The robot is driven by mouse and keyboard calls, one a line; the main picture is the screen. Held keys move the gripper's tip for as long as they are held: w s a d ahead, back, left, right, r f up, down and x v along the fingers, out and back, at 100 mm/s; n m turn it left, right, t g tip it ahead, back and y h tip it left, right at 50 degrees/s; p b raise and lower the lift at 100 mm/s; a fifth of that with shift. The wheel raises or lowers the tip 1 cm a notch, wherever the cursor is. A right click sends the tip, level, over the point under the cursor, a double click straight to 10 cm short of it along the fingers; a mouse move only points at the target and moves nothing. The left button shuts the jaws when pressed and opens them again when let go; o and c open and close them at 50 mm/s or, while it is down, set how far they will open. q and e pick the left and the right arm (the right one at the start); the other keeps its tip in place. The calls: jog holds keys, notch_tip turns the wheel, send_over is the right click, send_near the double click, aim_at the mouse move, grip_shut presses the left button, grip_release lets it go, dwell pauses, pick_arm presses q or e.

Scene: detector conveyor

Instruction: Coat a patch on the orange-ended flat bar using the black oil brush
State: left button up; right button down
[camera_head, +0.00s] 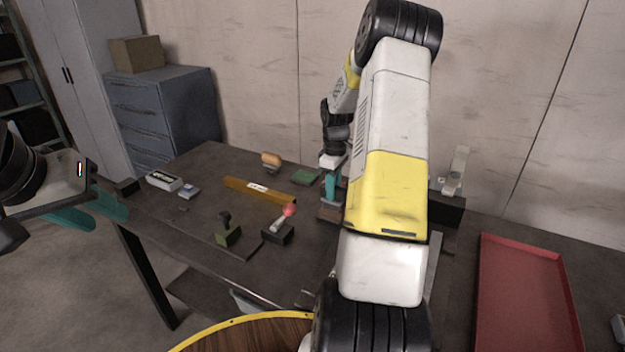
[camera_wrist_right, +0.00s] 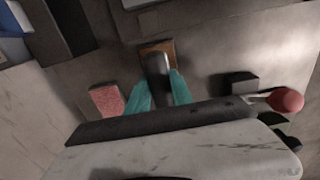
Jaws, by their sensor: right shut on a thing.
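The flat bar (camera_head: 240,187) lies on the table left of my right gripper, orange-brown with a white label near its middle. My right gripper (camera_head: 330,190) points down with its teal fingers shut on a dark upright handle, apparently the black oil brush (camera_wrist_right: 157,66). In the right wrist view, the fingers (camera_wrist_right: 159,82) close on this handle from both sides. A brown block (camera_head: 328,213) is under the handle; I cannot tell whether they touch. My right arm hides part of the table. My left gripper (camera_head: 98,212) is open and empty at the table's left edge.
A black block with a red-knobbed tool (camera_head: 278,233) and a green block with a dark handle (camera_head: 228,234) stand near the front. A wooden-handled tool (camera_head: 271,160) and a green pad (camera_head: 305,176) are behind the bar. A red tray (camera_head: 488,295) is at right.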

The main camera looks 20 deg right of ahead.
jog(key=shift+f, duration=0.6)
dwell(1.2)
jog(key=shift+r, duration=3.6)
